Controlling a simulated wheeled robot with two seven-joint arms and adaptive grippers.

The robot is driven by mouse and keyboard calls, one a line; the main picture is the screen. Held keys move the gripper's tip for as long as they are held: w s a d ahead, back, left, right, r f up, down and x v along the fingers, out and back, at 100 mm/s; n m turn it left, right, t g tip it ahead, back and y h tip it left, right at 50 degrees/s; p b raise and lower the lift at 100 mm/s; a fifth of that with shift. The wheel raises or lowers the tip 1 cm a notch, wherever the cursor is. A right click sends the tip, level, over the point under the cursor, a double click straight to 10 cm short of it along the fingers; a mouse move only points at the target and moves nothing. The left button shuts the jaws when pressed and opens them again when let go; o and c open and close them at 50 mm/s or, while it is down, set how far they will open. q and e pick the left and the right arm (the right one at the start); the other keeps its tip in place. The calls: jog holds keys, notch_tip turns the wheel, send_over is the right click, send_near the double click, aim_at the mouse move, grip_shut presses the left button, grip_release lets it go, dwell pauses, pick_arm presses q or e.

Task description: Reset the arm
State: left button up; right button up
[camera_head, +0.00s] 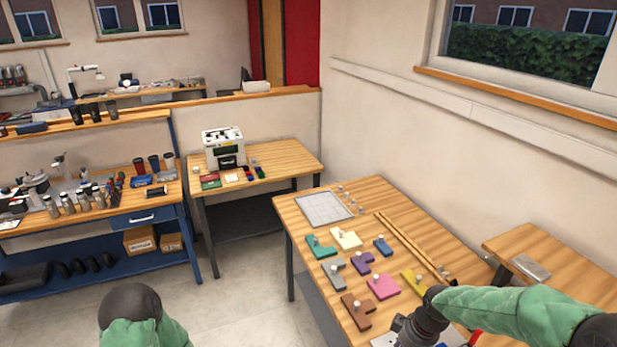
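My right arm, in a green sleeve, reaches in from the right over the front of the wooden table (395,222). Its dark gripper (408,334) is at the bottom edge, beside a white sheet. Its fingertips are not clear, so I cannot tell whether it is open or holds anything. Of my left arm only a dark rounded joint and green sleeve show at the bottom left. My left gripper is out of view.
Several coloured knobbed pieces, such as a purple one (362,262) and a brown one (358,310), lie on the table near a grey grid board (323,208). A white machine (224,148) stands on another table. A blue workbench (150,218) is at left. The floor between is clear.

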jog(key=shift+m+y, duration=0.4)
jog(key=shift+m, duration=0.2)
jog(key=a+f, duration=0.1)
jog(key=f, duration=0.1)
jog(key=a+f+b, duration=0.1)
jog(key=f, duration=0.2)
jog(key=s+a+f, duration=0.1)
jog(key=f, duration=0.1)
jog(key=shift+a+f, duration=0.1)
jog(key=shift+f, duration=0.1)
jog(key=s+a+f+m+b, duration=0.3)
jog(key=s+a+f, duration=0.2)
jog(key=f, duration=0.6)
jog(key=s+a+f+m+y+b, duration=0.1)
jog(key=s+a+f+m+b, duration=0.2)
jog(key=s+f, duration=0.7)
notch_tip(320, 180, down, 2)
jog(key=a+m, duration=0.1)
jog(key=a, duration=0.1)
jog(key=shift+a+m+b, duration=0.3)
jog(key=shift+b, duration=0.05)
